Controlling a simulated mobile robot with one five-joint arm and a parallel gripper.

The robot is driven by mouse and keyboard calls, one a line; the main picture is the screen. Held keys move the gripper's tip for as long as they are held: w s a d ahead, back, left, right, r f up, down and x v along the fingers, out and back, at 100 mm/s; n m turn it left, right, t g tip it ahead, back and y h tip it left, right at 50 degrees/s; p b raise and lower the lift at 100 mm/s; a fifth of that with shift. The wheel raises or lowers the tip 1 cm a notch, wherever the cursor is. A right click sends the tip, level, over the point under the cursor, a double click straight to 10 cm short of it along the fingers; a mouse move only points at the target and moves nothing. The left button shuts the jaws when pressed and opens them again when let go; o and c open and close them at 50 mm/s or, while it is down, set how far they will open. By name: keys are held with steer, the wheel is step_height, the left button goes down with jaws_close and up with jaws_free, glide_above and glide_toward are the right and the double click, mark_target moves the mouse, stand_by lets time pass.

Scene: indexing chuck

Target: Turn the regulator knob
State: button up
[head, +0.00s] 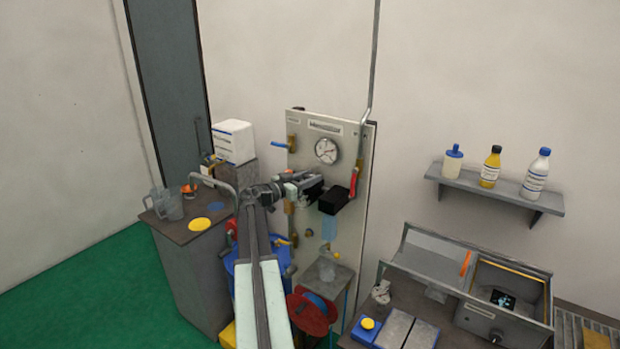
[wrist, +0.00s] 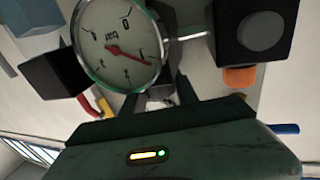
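The regulator panel (head: 349,133) stands against the wall, with a round pressure gauge (head: 326,150) near its top. The gauge (wrist: 119,42) is large in the wrist view, rolled over, with a red needle. My gripper (head: 322,195) is in front of the panel, below the gauge. Two black blocks, seemingly its fingertips, show apart in the wrist view, at either side of the gauge, so it looks open. Nothing is seen held between them. I cannot make out the regulator knob for certain; my gripper hides that part of the panel.
A red lever (head: 353,181) is right of my gripper and a blue lever (head: 281,145) at the panel's upper left. A cabinet with jugs (head: 170,206) stands left. A wall shelf (head: 490,190) with bottles and a bench (head: 402,296) are right. Green floor (head: 90,285) is clear at left.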

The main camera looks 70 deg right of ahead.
steer(key=shift+s+a+n+t+h, duration=0.2)
steer(key=shift+s+n+t+h, duration=0.1)
steer(key=shift+n+t, duration=0.3)
jaws_close()
steer(key=shift+n+t+h, duration=0.3)
steer(key=shift+n+t, duration=0.1)
steer(key=shift+t, duration=0.3)
steer(key=shift+w+d+n+t+h, duration=0.1)
steer(key=shift+w+n+t+h, duration=0.1)
steer(key=shift+n+t, duration=0.5)
steer(key=shift+w+d+n+t+h, duration=0.1)
steer(key=shift+n+t+h, duration=0.15)
steer(key=shift+t, duration=0.75)
steer(key=o, duration=1.2)
jaws_free()
steer(key=shift+o, duration=0.2)
steer(key=shift+a, duration=0.15)
